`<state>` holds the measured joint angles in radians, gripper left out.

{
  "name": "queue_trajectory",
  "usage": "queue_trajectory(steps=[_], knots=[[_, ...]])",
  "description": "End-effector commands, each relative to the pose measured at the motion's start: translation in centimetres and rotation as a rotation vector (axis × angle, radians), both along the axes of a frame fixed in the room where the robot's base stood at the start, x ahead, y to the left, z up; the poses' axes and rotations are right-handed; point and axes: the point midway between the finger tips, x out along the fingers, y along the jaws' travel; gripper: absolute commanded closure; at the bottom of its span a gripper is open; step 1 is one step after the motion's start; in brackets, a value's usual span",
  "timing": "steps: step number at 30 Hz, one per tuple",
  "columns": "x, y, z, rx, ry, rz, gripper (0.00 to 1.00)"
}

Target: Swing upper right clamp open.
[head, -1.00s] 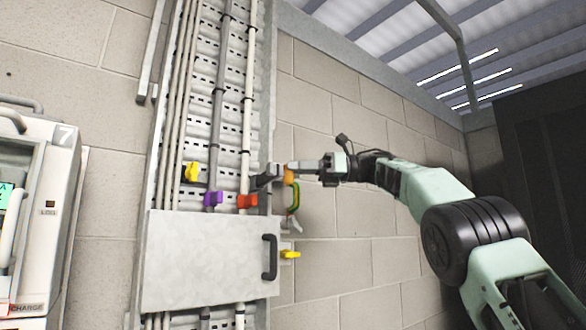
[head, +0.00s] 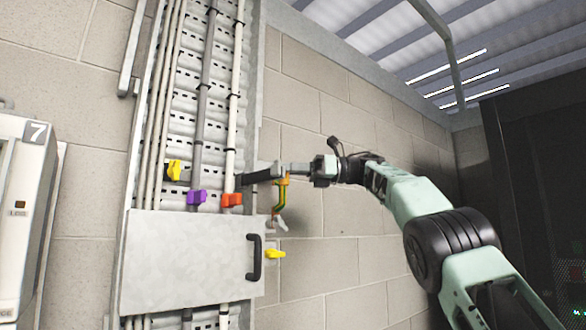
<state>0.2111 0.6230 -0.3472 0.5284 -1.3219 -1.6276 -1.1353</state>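A grey metal cable tray (head: 256,60) runs up the wall with pipes on it. On it are a yellow clamp handle (head: 174,171), a purple one (head: 197,197) and an orange-red one (head: 232,200). A dark bar (head: 262,175) sticks out to the right from above the orange-red handle, probably part of the upper right clamp. My gripper (head: 287,169) is at the bar's right end. An orange piece with a green-yellow cable (head: 281,195) hangs just below. The fingers are too small and overlapped to show whether they grip the bar.
A grey box (head: 190,262) with a black handle (head: 254,257) covers the lower tray. Another yellow handle (head: 274,254) is at its right. A white unit marked 7 (head: 30,190) stands at the left and a dark cabinet (head: 540,180) at the right. Bare block wall lies between tray and cabinet.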

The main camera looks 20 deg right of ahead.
Motion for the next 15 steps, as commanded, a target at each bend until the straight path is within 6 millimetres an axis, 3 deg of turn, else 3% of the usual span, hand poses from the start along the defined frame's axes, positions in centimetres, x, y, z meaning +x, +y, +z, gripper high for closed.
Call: queue_trajectory(steps=[1, 3, 15], knots=[[0.68, 0.23, -0.75, 0.001, 0.014, -0.004, 0.69], [0.66, 0.22, -0.78, 0.0, 0.014, -0.002, 0.55], [0.45, -0.48, -1.01, -0.004, 0.015, -0.003, 0.55]])
